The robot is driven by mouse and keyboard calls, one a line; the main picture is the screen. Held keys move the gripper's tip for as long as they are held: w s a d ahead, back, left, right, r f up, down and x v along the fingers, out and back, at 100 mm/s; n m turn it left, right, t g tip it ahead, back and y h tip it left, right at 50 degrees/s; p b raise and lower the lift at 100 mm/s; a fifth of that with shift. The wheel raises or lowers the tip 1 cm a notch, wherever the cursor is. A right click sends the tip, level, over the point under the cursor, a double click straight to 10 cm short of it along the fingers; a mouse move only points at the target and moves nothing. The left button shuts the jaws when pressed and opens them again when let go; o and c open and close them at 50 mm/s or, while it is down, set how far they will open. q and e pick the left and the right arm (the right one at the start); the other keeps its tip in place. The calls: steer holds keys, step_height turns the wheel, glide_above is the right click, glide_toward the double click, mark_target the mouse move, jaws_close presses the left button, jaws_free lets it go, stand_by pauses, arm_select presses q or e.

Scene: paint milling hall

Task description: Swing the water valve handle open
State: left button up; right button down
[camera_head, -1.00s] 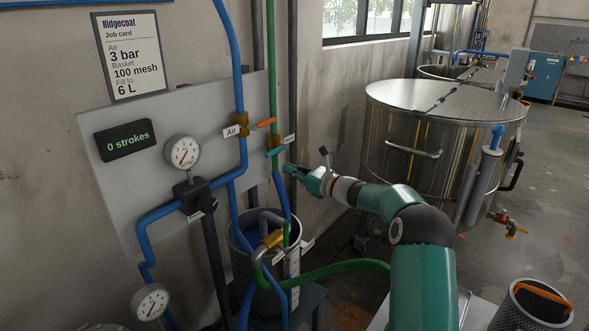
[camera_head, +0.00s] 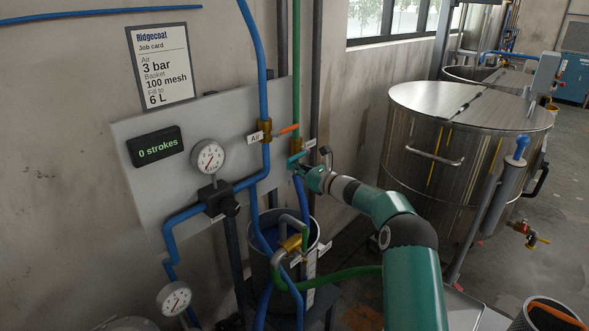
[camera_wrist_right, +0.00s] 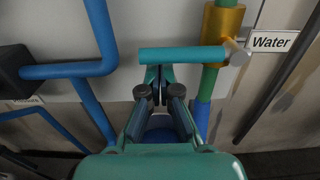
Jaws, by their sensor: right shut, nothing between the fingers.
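The water valve handle (camera_head: 300,156) is a teal bar on a brass valve (camera_wrist_right: 222,25) on the green vertical pipe. In the right wrist view the handle (camera_wrist_right: 183,54) lies level, across the pipe, reaching left from the valve. A "Water" tag (camera_wrist_right: 272,42) is beside it. My right gripper (camera_head: 296,171) is just below the handle in the head view. In the right wrist view its fingers (camera_wrist_right: 160,74) are shut and empty, with the tips at the bar's lower edge near its left half. I cannot tell whether they touch it. My left gripper is not in view.
The Air valve's orange handle (camera_head: 289,129) sits just above and left. A pressure gauge (camera_head: 208,158) and blue pipes (camera_head: 190,213) are on the left of the panel. A bucket (camera_head: 262,262) with hoses stands below. A large steel vat (camera_head: 470,150) stands at right.

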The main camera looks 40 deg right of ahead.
mark_target(294, 158)
steer(key=shift+a+r, duration=0.2)
steer(key=shift+r, duration=0.5)
steer(key=shift+r+p, duration=0.55)
steer(key=shift+r, duration=0.35)
steer(key=shift+d+r+p, duration=0.2)
steer(key=shift+r+p, duration=0.5)
steer(key=shift+p, duration=0.05)
